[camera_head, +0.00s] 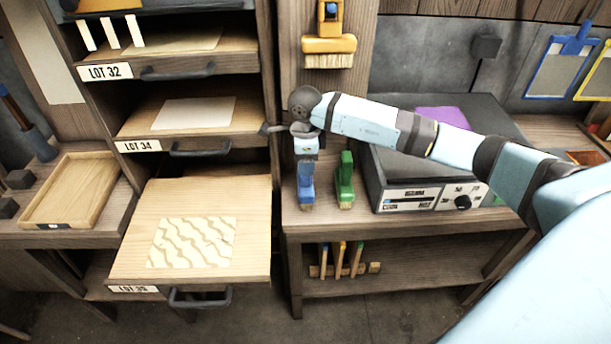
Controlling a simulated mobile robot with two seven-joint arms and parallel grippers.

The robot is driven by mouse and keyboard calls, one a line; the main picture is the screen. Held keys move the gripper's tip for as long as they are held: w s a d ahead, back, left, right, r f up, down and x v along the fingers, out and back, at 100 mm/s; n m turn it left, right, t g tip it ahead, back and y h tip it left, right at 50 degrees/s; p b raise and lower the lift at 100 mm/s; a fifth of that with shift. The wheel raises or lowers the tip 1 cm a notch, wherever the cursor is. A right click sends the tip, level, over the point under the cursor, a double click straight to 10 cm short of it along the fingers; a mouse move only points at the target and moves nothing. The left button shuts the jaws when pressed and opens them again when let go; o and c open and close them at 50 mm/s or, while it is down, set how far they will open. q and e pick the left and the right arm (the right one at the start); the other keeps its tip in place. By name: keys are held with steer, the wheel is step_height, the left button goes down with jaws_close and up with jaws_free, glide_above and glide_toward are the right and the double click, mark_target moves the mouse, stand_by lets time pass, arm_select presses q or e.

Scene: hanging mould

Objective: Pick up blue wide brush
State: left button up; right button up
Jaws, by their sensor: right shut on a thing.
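The blue brush (306,184) stands at the front left of the wooden bench, with pale bristles at its lower end. My right arm comes in from the right, and its gripper (305,162) points down onto the top of the brush. The gripper is shut on the brush, and the fingers hide its upper part. I cannot tell whether the brush touches the bench top. My left gripper is not in view.
A green brush (345,182) stands close to the right. A dark grey machine (392,165) is beyond it. An orange brush (329,45) hangs on the post above. An open drawer (255,245) with a patterned sheet juts out at the left.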

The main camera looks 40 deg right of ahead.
steer(key=shift+r, duration=0.1)
steer(key=shift+r, duration=0.5)
steer(key=shift+s+a+r, duration=0.15)
steer(key=shift+s+r, duration=0.1)
steer(key=shift+r, duration=0.3)
steer(key=shift+s+a+r, duration=0.15)
steer(key=shift+s+r, duration=0.05)
steer(key=shift+r, duration=0.35)
steer(key=s+a+b, duration=0.1)
steer(key=s+a, duration=0.8)
steer(key=s, duration=0.5)
steer(key=shift+s+b, duration=0.25)
steer(key=shift+b, duration=0.1)
steer(key=shift+d, duration=0.1)
steer(key=o, duration=0.8)
steer(key=shift+c, duration=0.2)
steer(key=shift+r, duration=0.1)
steer(key=c, duration=0.3)
